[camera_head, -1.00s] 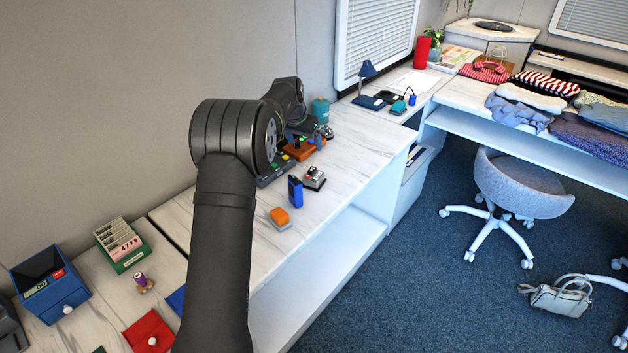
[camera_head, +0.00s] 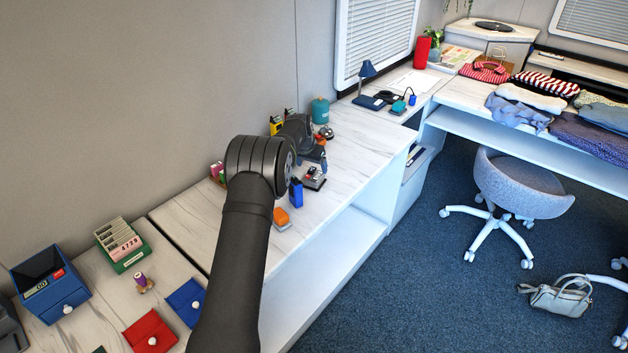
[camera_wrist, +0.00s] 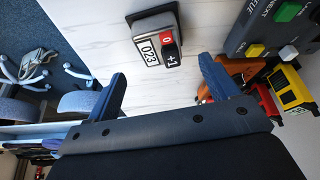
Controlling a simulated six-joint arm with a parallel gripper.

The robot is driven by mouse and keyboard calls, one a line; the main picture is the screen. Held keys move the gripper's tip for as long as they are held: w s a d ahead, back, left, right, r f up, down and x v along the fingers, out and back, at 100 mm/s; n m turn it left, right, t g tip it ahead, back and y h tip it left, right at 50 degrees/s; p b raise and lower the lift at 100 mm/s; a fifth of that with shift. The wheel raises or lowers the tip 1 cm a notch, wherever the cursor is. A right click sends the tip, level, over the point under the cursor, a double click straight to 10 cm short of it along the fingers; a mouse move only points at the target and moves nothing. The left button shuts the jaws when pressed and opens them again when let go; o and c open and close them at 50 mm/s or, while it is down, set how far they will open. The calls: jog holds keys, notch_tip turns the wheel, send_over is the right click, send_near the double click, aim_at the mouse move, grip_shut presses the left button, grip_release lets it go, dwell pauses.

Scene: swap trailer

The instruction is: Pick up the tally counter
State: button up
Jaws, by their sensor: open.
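The tally counter (camera_wrist: 150,32) is a small grey-and-black box with a white "023" display, a red "0" button and a black "+1" button. It lies on the white marbled counter (camera_head: 345,150), and in the head view it (camera_head: 314,180) is just in front of my gripper (camera_head: 319,161). In the wrist view my gripper (camera_wrist: 163,74) is open, its two blue fingers spread and nothing between them. The tally counter is beyond the fingertips, between their lines, apart from them. My arm hides part of the counter surface in the head view.
A blue upright device (camera_head: 296,193) and an orange block (camera_head: 282,217) stand close by. In the wrist view a grey box with coloured buttons (camera_wrist: 268,28), an orange item (camera_wrist: 240,68) and a yellow device (camera_wrist: 290,90) crowd the right finger. The surface left of the tally counter is clear.

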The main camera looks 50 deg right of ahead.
aim_at(315, 174)
jog(key=shift+x, duration=2.2)
jog(key=shift+r, duration=0.1)
